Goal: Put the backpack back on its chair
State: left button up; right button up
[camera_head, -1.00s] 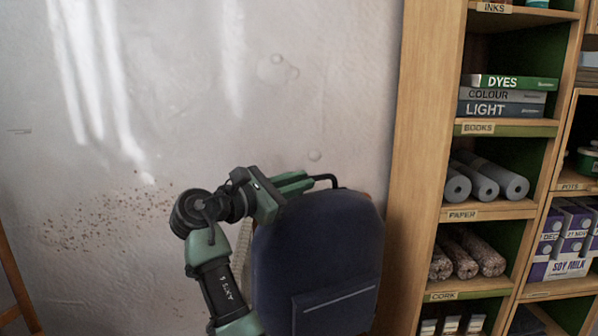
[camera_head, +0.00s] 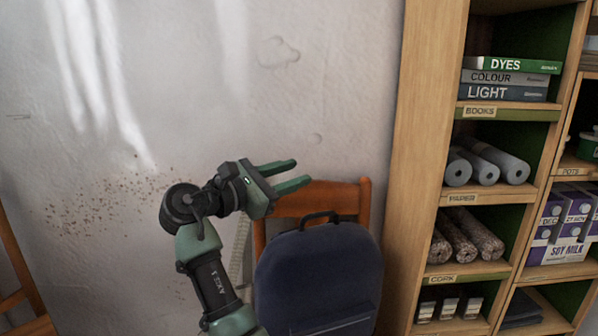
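The backpack (camera_head: 318,272) is dark blue, with a black handle loop (camera_head: 320,217) on top and a front pocket. It is upright in front of the orange wooden backrest of the chair (camera_head: 330,197). Its lower part and the chair's seat are out of frame, so I cannot see what it rests on.
A wooden shelf unit (camera_head: 425,150) stands close at the right, holding books (camera_head: 505,80), paper rolls (camera_head: 490,162), cork rolls (camera_head: 468,240) and milk cartons (camera_head: 565,230). A pale wall is behind. Part of another wooden piece (camera_head: 18,265) shows at the left edge.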

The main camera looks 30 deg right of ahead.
pick_arm(q)
jog(key=x, duration=0.3)
jog(key=shift+s, duration=0.2)
pick_arm(e)
jog(key=a, duration=0.5)
jog(key=shift+s+a, duration=0.15)
jog(key=shift+s, duration=0.2)
